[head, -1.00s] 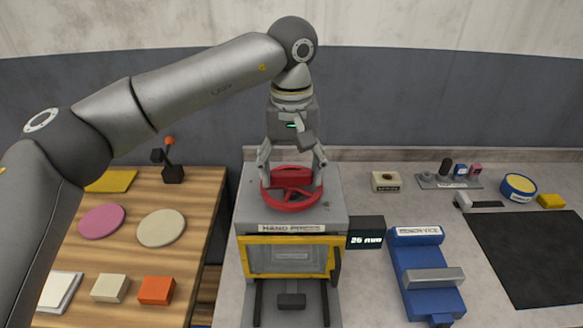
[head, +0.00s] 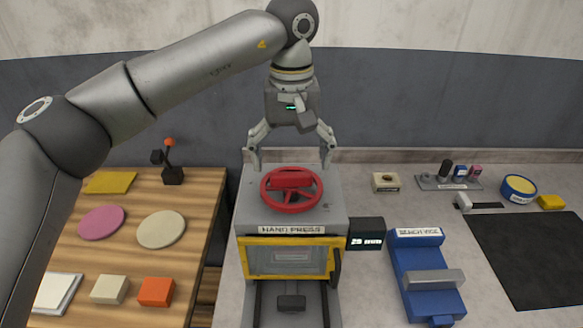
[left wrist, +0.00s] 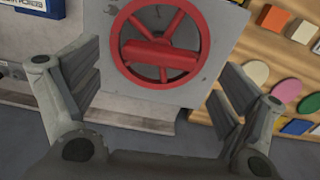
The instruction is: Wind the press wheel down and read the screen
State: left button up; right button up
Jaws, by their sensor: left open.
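The red press wheel (head: 291,207) lies flat on top of the grey hand press (head: 245,205), with a thick red bar across it. It also shows in the left wrist view (left wrist: 160,52), framed between the fingers. My left gripper (head: 291,163) is open just above the wheel, fingers spread wide on either side and apart from it. The small dark screen (head: 366,240) on the press's right side shows bright text starting with 29; the letters after it are too blurred to read surely. My right gripper is not in view.
The press has a yellow-framed front door (head: 290,241) with a dark handle at right. A blue bench vice (head: 418,262) stands to its right, near a black mat (head: 535,255). A wooden table (head: 135,195) at left holds coloured discs and blocks.

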aim_at(291, 173)
pick_arm(q)
notch_tip(291, 173, up, 9)
jog(key=shift+f, duration=0.1)
dwell(0.3)
